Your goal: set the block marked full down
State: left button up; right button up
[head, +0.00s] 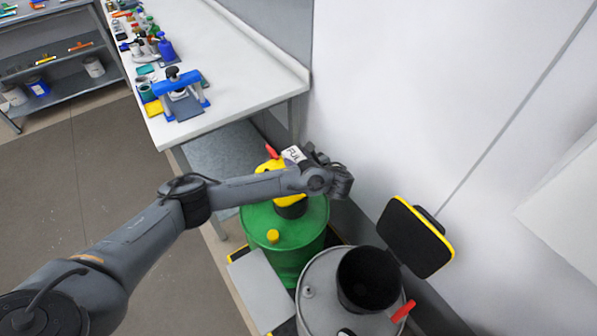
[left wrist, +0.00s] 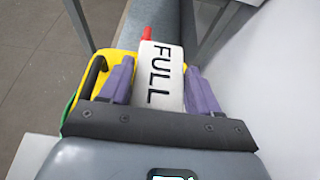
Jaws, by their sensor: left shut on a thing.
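The white block marked FULL (head: 294,154) shows at the end of my left arm, above the green drum (head: 268,232). In the left wrist view the block (left wrist: 162,78) lies between the two purple fingers of my left gripper (left wrist: 160,80), its black letters facing the camera. The gripper is shut on it. A yellow agitator part (head: 268,166) with a red piece (head: 271,151) is on the green drum, partly hidden by my arm. Whether the block touches it, I cannot tell. My right gripper is not in view.
A grey drum (head: 323,312) with a black, open-topped cylinder (head: 368,279) stands in front. A black panel with a yellow edge (head: 414,238) is beside it. A white bench (head: 222,62) holds a blue clamp-like tool (head: 180,90) and several small items. Floor at left is clear.

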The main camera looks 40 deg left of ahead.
pick_arm(q)
jog(key=shift+f, duration=1.3)
jog(key=shift+f+b, duration=0.65)
jog(key=shift+f, duration=0.9)
jog(key=shift+f, duration=0.15)
jog(key=o, duration=1.1)
jog(key=shift+c, duration=0.2)
